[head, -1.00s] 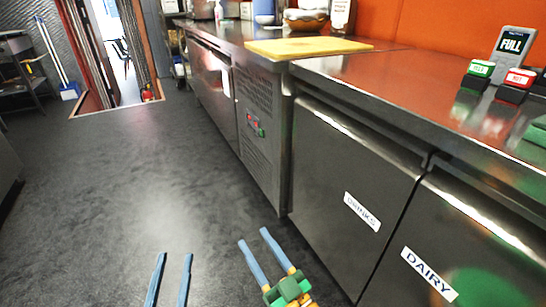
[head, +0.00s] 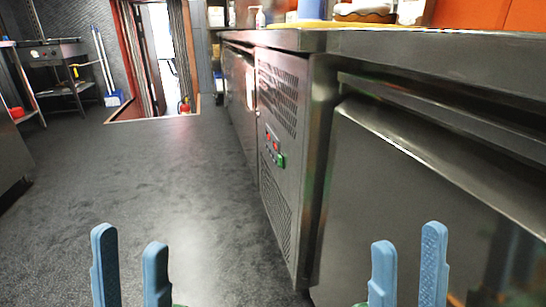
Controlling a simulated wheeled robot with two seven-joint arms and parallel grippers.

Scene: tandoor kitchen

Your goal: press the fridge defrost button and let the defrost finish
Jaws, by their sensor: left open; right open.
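The under-counter fridge (head: 400,185) stands on the right, its steel door shut. Its vented side panel (head: 288,165) carries a small control panel with a red display (head: 272,142) and a green button (head: 281,160). The writing on the display is too small to read. My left gripper (head: 130,268) is open and empty at the bottom left, over the floor. My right gripper (head: 408,268) is open and empty at the bottom right, in front of the fridge door. Both are apart from the control panel.
The steel counter top (head: 400,42) runs along the right, with a yellow board (head: 290,25) and bottles at its far part. The dark floor (head: 150,180) is clear.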

